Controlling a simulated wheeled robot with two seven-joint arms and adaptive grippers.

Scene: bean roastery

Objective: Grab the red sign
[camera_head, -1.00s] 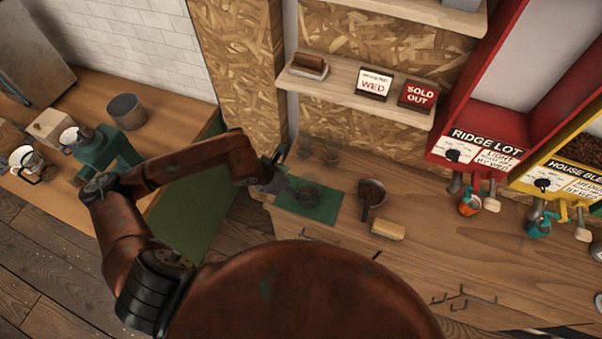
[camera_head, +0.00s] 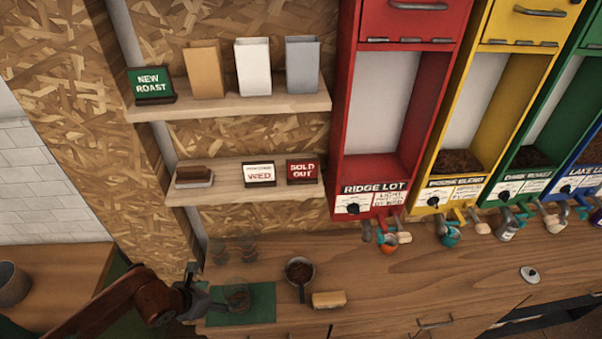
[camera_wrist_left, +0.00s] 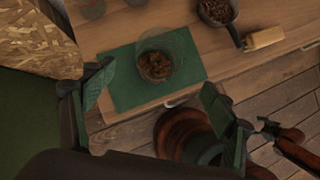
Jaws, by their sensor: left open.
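The red sign (camera_head: 302,171) reads SOLD OUT and stands at the right end of the lower wall shelf (camera_head: 236,183), beside a white WED sign (camera_head: 259,174). My left gripper (camera_head: 203,290) is at the lower left in the head view, well below and left of the red sign, by the counter's left end. In the left wrist view its fingers (camera_wrist_left: 157,96) are spread apart with nothing between them, near the green mat (camera_wrist_left: 125,77). The red sign does not show in the left wrist view.
A glass of brown contents (camera_head: 237,297) stands on the mat close to my left gripper. A pan of beans (camera_head: 299,270) and a tan block (camera_head: 328,299) are further right. The upper shelf (camera_head: 232,108) overhangs the lower one. A red dispenser (camera_head: 347,120) stands right of the shelves.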

